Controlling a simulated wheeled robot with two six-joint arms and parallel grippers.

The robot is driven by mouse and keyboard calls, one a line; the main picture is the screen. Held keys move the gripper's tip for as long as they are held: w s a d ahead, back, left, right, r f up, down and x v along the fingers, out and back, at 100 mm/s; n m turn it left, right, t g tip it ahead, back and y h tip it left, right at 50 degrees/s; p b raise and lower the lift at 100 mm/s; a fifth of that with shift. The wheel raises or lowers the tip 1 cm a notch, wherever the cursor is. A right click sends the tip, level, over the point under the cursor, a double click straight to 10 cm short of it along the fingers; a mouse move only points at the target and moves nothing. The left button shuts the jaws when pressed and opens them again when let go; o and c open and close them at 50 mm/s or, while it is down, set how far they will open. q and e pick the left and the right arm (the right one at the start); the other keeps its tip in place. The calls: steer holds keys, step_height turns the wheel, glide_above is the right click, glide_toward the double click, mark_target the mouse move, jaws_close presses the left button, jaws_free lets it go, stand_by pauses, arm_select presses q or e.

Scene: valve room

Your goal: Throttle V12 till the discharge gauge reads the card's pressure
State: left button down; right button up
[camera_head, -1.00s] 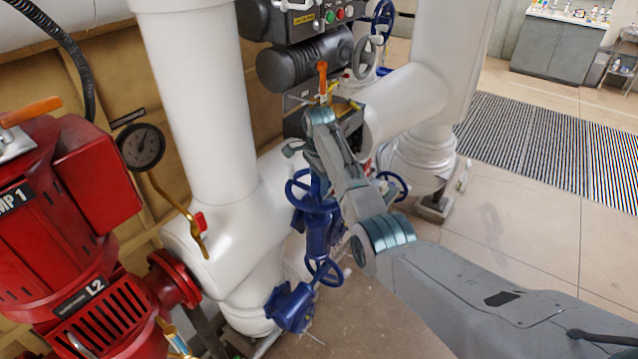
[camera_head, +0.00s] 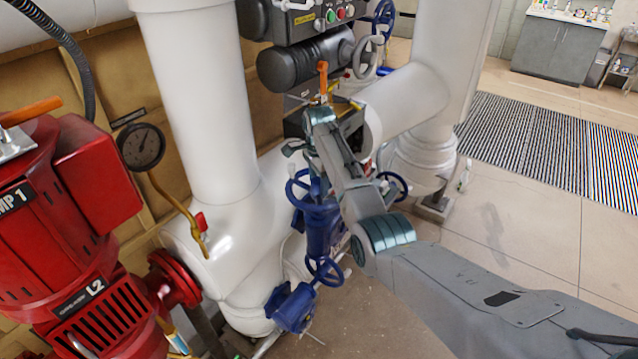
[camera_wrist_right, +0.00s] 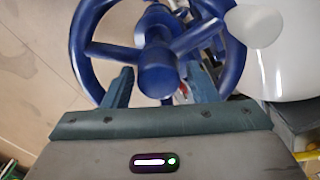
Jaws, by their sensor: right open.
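My right gripper (camera_head: 297,151) is open beside a blue valve (camera_head: 318,228) in the head view. In the right wrist view its two fingers (camera_wrist_right: 160,72) point at a blue handwheel (camera_wrist_right: 157,66), with the wheel's hub between the fingertips. Whether the fingers touch the wheel I cannot tell. My arm hides part of the valve. No V12 tag is legible on it. A round dark gauge (camera_head: 141,147) stands left of the white pipe; its figures are too small to read. I see no card with a pressure. My left gripper is not in view.
A red pump (camera_head: 75,215) stands at the left. Thick white pipes (camera_head: 195,90) rise behind the valve. A black control box (camera_head: 310,20) is above.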

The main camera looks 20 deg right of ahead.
steer(key=shift+s+a+r, duration=0.1)
steer(key=shift+a+r, duration=0.05)
steer(key=shift+r, duration=1.15)
steer(key=shift+s+a+r, duration=0.1)
steer(key=shift+r, duration=1.15)
steer(key=shift+w+d+r, duration=0.1)
steer(key=shift+d+r, duration=0.05)
steer(key=shift+r, duration=0.1)
steer(key=shift+r, duration=0.1)
step_height(320, 180, up, 6)
